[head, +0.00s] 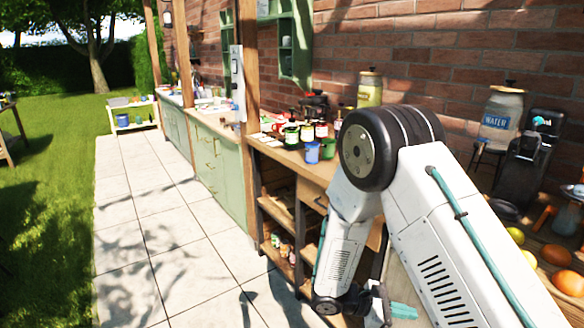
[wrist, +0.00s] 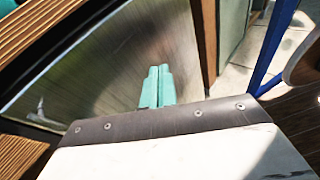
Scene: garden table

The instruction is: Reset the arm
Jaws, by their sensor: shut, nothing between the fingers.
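My arm shows large at the right of the head view, folded with its elbow up and the forearm hanging down. My gripper (head: 402,311) is at the bottom edge of the head view, low in front of the wooden counter, partly cut off by the frame. In the wrist view its teal fingers (wrist: 158,86) are pressed together with nothing between them. Behind the fingers is a smooth, blurred grey-brown surface (wrist: 110,60); I cannot tell what it is or how near it is.
The wooden counter (head: 312,169) runs along the brick wall, with a blue cup (head: 312,153), a green cup (head: 328,148) and several jars. A water dispenser (head: 500,115) and fruit, including an orange (head: 568,283), are at the right. The paved path (head: 150,240) at the left is clear.

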